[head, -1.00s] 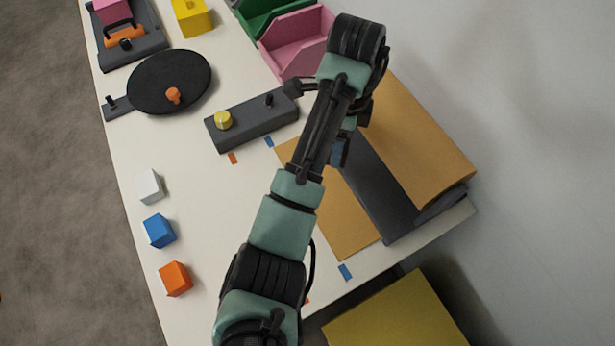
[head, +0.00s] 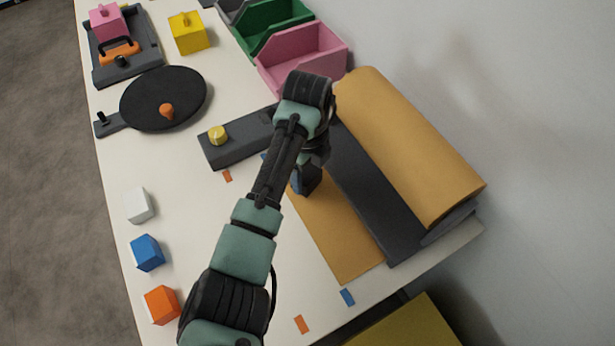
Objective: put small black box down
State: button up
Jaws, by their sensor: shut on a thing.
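My gripper (head: 314,160) hangs below my wrist, over the flat tan panel in the middle right of the head view. It is shut on a small dark block, which looks like the small black box (head: 310,181). The fingers and the block are both dark and hard to tell apart. A bit of blue shows at its left side. My arm hides part of it, and I cannot tell whether its underside touches the tan panel (head: 345,250).
A dark strip (head: 385,215) and a curved tan cover (head: 410,145) lie right of the gripper. A grey bar with a yellow knob (head: 218,135) is to its left. White, blue (head: 148,252) and orange cubes line the left edge. Pink (head: 305,60) and green bins stand behind.

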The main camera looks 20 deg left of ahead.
aim_at(308, 173)
jog(key=shift+f, duration=1.05)
jog(key=shift+f, duration=0.15)
jog(key=o, duration=1.3)
notch_tip(308, 173, up, 12)
jog(key=shift+r+p, duration=0.2)
jog(key=shift+p, duration=0.1)
